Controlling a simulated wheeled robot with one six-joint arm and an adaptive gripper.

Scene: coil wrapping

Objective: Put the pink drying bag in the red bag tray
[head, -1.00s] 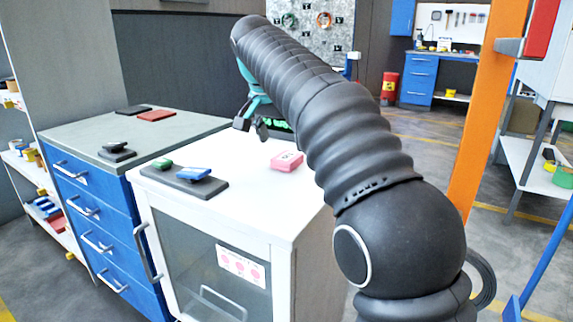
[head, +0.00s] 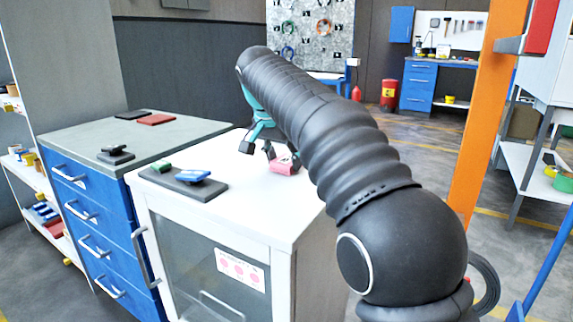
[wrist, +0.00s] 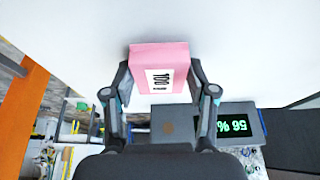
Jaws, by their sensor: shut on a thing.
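The pink drying bag (head: 284,168) is on the white cabinet top (head: 235,208), near its right side. It is a small pink block with a white label, and in the wrist view the pink drying bag (wrist: 142,58) sits between my two fingers. My gripper (head: 268,152) reaches down over the bag, and it also shows in the wrist view (wrist: 160,80), shut on the bag. I cannot tell any gap under the bag. A flat red piece, likely the red bag tray (head: 156,119), lies on the blue drawer cabinet's top at the left.
A dark pad (head: 160,177) with green and blue items lies at the cabinet's front left. Dark flat pieces (head: 116,156) lie on the drawer cabinet (head: 75,150). An orange post (head: 483,120) stands right of my arm.

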